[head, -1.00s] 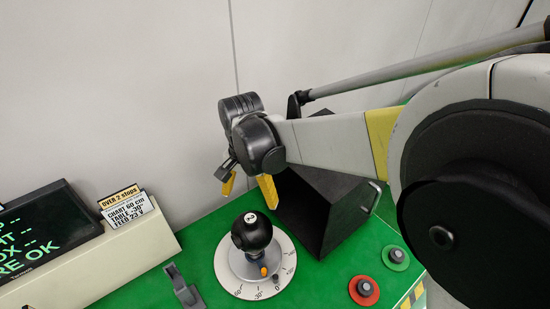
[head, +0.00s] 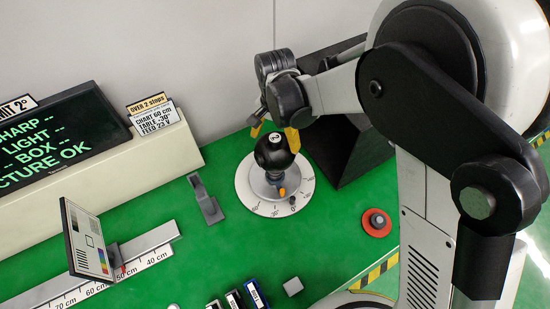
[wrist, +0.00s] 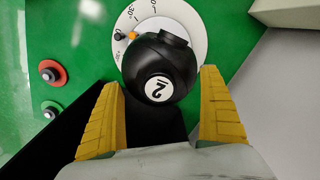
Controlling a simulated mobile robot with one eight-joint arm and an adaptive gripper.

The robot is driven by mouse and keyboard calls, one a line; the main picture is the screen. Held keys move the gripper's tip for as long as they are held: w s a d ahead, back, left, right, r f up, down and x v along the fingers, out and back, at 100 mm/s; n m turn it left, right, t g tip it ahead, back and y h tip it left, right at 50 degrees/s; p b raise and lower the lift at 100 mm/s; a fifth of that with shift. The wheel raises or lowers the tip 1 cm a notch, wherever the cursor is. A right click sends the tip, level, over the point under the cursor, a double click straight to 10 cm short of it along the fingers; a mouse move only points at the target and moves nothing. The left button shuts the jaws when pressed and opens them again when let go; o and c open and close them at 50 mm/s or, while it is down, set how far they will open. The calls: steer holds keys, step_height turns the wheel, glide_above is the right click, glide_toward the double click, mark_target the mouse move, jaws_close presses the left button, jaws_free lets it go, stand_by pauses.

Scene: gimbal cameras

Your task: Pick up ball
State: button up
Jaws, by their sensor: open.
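The black ball (head: 273,151) has a white spot with a "2" on it. It sits on a short post above a round white dial plate (head: 247,189) on the green table. In the wrist view the ball (wrist: 153,82) lies ahead of and between the two yellow fingers. My gripper (head: 274,133) is open just behind and above the ball in the head view; in the wrist view the gripper (wrist: 161,115) has nothing between its fingertips but the near side of the ball. Whether a finger touches it I cannot tell.
A black box (head: 350,150) stands close right of the ball. A grey bracket (head: 206,200) is to its left. A test chart (head: 87,240) on a ruler rail and a screen console (head: 60,140) stand at left.

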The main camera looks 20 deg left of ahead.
steer(key=shift+s+d+r, duration=0.1)
jaws_close()
stand_by(0.4)
